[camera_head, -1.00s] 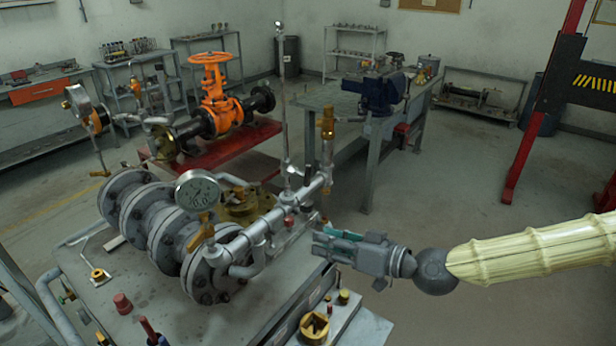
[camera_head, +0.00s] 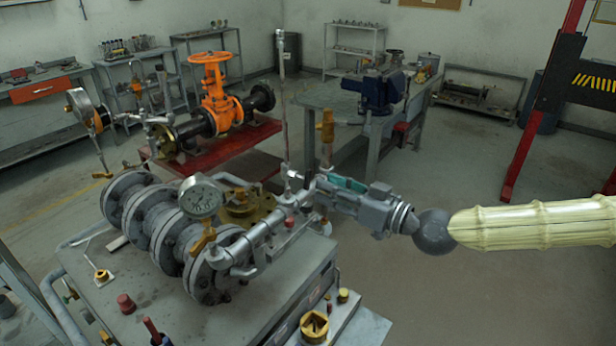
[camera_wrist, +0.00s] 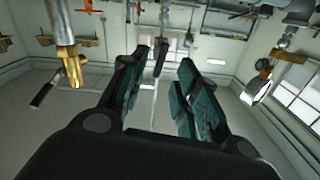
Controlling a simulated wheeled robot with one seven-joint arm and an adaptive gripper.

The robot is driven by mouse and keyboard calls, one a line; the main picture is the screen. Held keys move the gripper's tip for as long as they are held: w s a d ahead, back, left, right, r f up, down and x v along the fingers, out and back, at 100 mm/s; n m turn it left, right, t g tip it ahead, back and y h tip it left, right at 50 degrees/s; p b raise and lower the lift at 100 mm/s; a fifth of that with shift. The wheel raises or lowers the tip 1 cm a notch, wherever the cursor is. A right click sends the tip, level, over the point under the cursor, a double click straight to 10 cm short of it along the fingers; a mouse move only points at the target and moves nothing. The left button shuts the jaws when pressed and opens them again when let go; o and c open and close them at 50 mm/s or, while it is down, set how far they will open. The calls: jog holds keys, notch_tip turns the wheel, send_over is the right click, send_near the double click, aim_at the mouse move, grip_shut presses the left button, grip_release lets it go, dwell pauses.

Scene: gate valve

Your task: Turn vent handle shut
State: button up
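My gripper (camera_head: 322,184) is beside the right end of the grey pipe manifold (camera_head: 262,232), just below a brass relief valve (camera_head: 326,128). In the wrist view the teal-padded fingers of my gripper (camera_wrist: 168,80) stand apart, with a clear gap. A thin grey upright part (camera_wrist: 161,55) shows between or beyond the fingertips; I cannot tell if it is the vent handle or if it is touched. The brass valve (camera_wrist: 68,62) hangs at the left of the wrist view, with a dark lever (camera_wrist: 42,94) beside it. Which part is the vent handle is not clear.
A pressure gauge (camera_head: 200,196) and a tall thin pipe (camera_head: 284,105) rise from the manifold. Flanged grey pipes (camera_head: 140,222) lie on the bench (camera_head: 175,290). An orange gate valve (camera_head: 218,95) stands behind. The floor right of the bench is open.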

aim_at(310, 181)
jog(key=shift+p+x, duration=1)
jog(key=shift+x, duration=2.15)
grip_shut()
